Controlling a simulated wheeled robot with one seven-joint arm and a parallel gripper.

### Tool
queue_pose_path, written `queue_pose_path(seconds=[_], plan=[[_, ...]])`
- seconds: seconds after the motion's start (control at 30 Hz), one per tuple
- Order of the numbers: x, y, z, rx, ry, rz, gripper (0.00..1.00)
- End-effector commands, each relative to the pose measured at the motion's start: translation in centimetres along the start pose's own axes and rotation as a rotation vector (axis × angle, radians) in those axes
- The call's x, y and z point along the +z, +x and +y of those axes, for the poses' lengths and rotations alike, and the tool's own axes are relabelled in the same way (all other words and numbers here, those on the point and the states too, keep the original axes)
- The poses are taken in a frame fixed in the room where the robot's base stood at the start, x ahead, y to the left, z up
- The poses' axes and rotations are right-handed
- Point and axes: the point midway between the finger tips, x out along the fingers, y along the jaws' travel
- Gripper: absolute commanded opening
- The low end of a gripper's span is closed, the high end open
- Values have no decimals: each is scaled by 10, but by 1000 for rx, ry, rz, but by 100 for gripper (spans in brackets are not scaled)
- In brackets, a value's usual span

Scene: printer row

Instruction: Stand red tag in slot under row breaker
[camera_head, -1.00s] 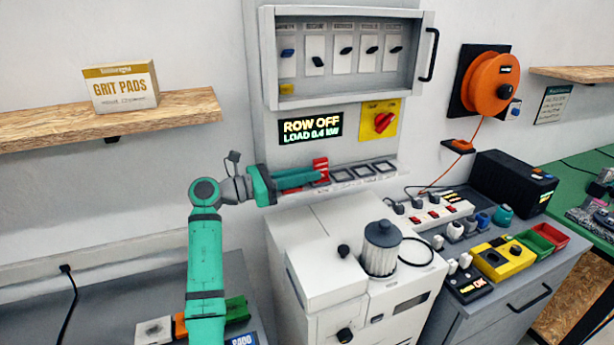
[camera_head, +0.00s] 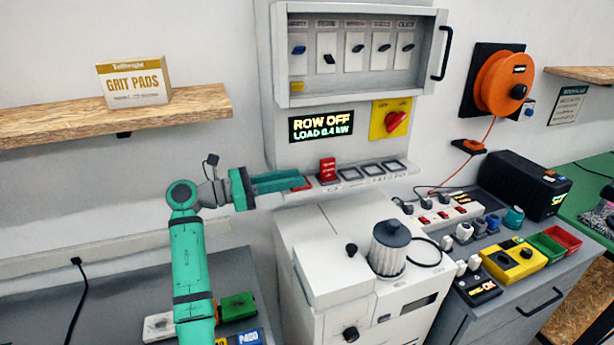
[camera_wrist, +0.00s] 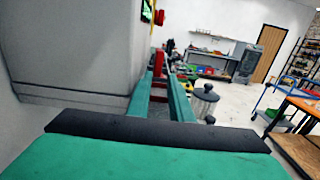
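The red tag (camera_head: 327,170) stands upright at the left part of the slotted ledge (camera_head: 410,169), left of several dark square slots (camera_head: 372,171). The row breaker (camera_head: 394,122) is a red knob on a yellow plate, above and to the right of the tag. My gripper (camera_head: 300,182) is left of the tag, pointing toward it, with a small gap between them. In the wrist view its fingers (camera_wrist: 160,95) are apart, and the tag (camera_wrist: 158,62) shows beyond them. A small red patch shows by the fingertips; I cannot tell what it is.
The display (camera_head: 321,126) reads ROW OFF, LOAD 0.4 kW. A glazed breaker cabinet (camera_head: 362,95) is above. A white printer (camera_head: 325,250) with a grey-lidded canister (camera_head: 388,250) stands below the ledge. A wooden shelf (camera_head: 60,124) with a GRIT PADS box (camera_head: 134,82) is at left.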

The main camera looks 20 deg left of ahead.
Motion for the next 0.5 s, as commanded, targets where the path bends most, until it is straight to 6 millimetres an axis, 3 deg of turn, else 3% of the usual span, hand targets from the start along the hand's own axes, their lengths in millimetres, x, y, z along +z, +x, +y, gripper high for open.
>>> queue_pose_path(seconds=[0.2,0.5], plan=[[0,-38,1,5,0,0,19],[0,-51,0,3,1,0,19]])
